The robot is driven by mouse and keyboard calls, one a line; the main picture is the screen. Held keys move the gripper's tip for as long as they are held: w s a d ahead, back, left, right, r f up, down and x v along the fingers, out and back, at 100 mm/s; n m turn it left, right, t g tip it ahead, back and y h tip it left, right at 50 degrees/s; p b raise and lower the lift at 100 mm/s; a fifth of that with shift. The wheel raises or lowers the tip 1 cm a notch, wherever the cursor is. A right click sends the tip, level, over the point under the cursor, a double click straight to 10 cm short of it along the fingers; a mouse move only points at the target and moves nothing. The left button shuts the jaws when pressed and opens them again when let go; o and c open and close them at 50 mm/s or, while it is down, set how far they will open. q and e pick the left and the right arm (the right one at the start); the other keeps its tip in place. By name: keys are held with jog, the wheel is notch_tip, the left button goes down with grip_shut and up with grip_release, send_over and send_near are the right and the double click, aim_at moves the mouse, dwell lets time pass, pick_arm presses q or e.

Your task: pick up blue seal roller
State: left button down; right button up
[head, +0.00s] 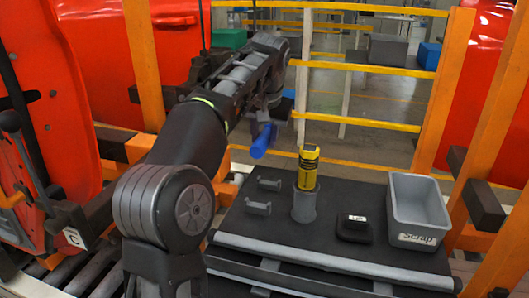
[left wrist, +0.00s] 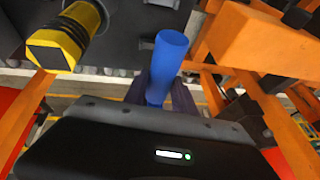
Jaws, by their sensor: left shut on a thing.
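The blue seal roller (head: 263,141) is a blue cylinder held in the air above the left back side of the black work top. My left gripper (head: 266,118) is shut on it, and the fingers are partly hidden by my own arm in the head view. In the left wrist view the roller (left wrist: 170,58) stands out beyond the gripper (left wrist: 160,98), between the dark fingers. My right gripper is in neither view.
The black work top (head: 330,215) bears a yellow and black tool (head: 308,168) in a grey cup (head: 304,205), an empty grey cradle (head: 258,208), a small black box (head: 354,229) and a grey "Scrap" bin (head: 418,212). Orange posts and red door panels (head: 90,60) flank it.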

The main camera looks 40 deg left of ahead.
aim_at(264, 132)
pick_arm(q)
notch_tip(264, 132, up, 4)
jog(key=shift+f+p, duration=0.15)
jog(key=shift+p, duration=0.85)
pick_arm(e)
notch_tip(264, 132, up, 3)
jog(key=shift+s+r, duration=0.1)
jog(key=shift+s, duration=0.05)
pick_arm(q)
jog(key=c, duration=1.6)
grip_release()
jog(key=shift+c, duration=0.2)
grip_shut()
notch_tip(264, 132, up, 4)
jog(key=p, duration=0.4)
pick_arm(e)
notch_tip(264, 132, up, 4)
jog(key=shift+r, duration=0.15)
